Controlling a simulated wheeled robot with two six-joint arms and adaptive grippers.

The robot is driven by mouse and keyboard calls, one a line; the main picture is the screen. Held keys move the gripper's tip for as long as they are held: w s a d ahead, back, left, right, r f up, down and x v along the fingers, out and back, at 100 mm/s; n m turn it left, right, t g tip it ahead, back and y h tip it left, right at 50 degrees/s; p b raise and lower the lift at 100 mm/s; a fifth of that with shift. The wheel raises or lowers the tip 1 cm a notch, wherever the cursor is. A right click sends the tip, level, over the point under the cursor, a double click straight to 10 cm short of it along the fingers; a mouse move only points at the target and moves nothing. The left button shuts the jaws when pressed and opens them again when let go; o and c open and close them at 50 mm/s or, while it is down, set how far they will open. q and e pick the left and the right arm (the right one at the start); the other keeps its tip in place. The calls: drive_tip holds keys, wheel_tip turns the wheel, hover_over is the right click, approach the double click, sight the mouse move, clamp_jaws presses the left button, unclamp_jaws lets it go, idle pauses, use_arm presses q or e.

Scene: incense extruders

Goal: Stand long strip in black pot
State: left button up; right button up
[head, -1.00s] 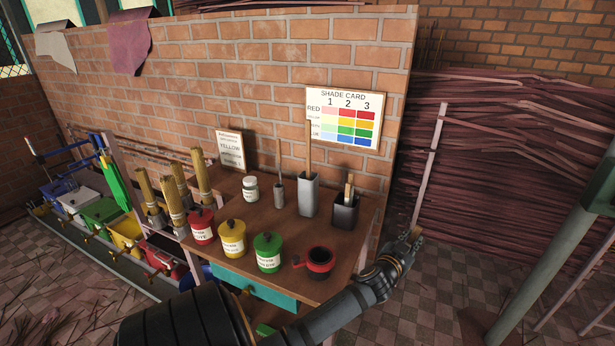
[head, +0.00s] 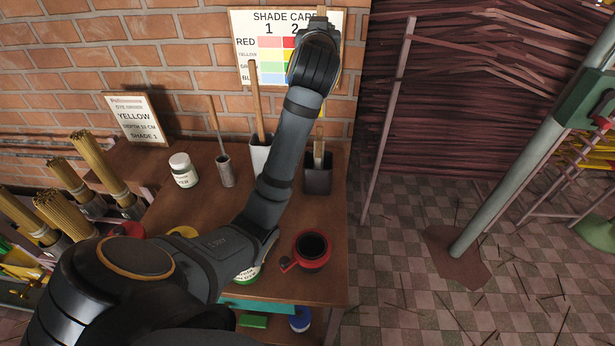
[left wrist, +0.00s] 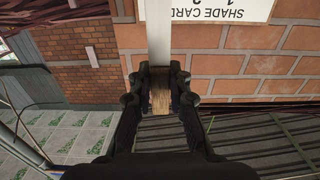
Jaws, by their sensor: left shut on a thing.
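The black pot (head: 318,181) stands at the right of the wooden table in the head view, with wooden strips (head: 319,150) upright in it. My left gripper (head: 318,22) is raised in front of the shade card, above the pot. In the left wrist view it (left wrist: 159,103) is shut on a strip (left wrist: 158,35), brown wood between the fingers and pale whitish beyond them. My right gripper is out of view.
A grey-white tall pot (head: 260,158) holds a long wooden stick (head: 255,100). Nearby are a small grey holder (head: 225,172), a white jar (head: 183,171) and a red pot (head: 311,252). The shade card (head: 262,75) hangs on the brick wall behind.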

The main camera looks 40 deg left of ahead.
use_arm(q)
drive_tip(key=f, duration=0.9)
drive_tip(key=f+b, duration=0.1)
drive_tip(key=f, duration=0.8)
drive_tip(key=f+b, duration=0.1)
drive_tip(key=f, duration=0.9)
drive_tip(key=shift+d, duration=0.25)
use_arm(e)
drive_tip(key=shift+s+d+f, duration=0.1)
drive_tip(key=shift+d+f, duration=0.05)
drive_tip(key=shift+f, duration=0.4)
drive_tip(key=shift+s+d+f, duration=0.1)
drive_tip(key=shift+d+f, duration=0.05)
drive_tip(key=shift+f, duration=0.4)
use_arm(q)
drive_tip(key=shift+f+b, duration=0.15)
drive_tip(key=shift+b, duration=0.15)
drive_tip(key=o, duration=0.8)
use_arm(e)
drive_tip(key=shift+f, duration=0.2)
